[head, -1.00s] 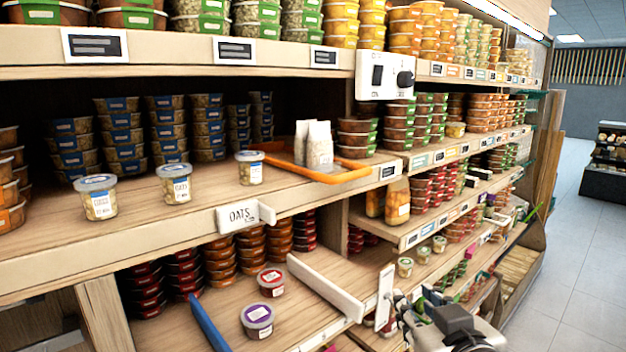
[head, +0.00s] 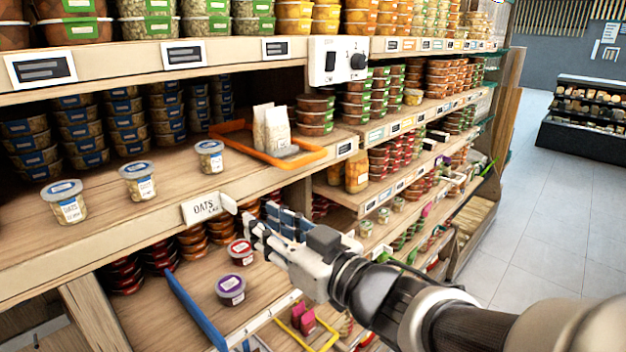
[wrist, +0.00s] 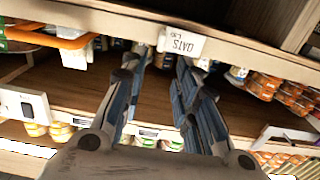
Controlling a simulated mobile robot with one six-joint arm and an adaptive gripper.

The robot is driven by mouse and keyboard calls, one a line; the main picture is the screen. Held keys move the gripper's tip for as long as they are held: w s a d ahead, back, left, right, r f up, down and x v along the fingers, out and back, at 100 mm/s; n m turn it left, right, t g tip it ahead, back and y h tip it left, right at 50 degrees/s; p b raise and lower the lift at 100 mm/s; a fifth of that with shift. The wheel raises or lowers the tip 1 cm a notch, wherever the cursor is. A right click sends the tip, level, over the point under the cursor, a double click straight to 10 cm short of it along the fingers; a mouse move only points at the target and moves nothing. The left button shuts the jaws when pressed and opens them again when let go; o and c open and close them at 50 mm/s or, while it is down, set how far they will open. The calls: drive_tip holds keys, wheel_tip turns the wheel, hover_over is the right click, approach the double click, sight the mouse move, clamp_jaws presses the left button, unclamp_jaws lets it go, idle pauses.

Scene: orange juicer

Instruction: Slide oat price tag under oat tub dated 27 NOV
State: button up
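The white OATS price tag (head: 207,208) sits on the front edge of the middle shelf, with a small white tab at its right end. Three lidded oat tubs stand behind that edge: left (head: 66,205), middle (head: 138,184) and right (head: 210,158). Their dates are too small to read. My gripper (head: 252,226) is right of and slightly below the tag. In the wrist view my gripper (wrist: 160,58) has its fingers apart, with nothing clearly held. The tag (wrist: 184,43) and its tab lie just beyond the fingertips; contact cannot be told.
An orange-rimmed tray (head: 308,155) with pale packets (head: 273,130) stands right of the tubs. A white switch box (head: 338,61) is above. Below are a purple-lidded tub (head: 231,289), a red-lidded tub (head: 241,252) and a blue divider (head: 194,312). The aisle floor is clear at right.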

sight(234, 204)
drive_tip(key=x, duration=0.9)
drive_tip(key=shift+w+a+p, duration=0.1)
drive_tip(key=shift+w+p, duration=0.05)
drive_tip(key=shift+p, duration=0.2)
drive_tip(key=shift+c, duration=0.3)
clamp_jaws()
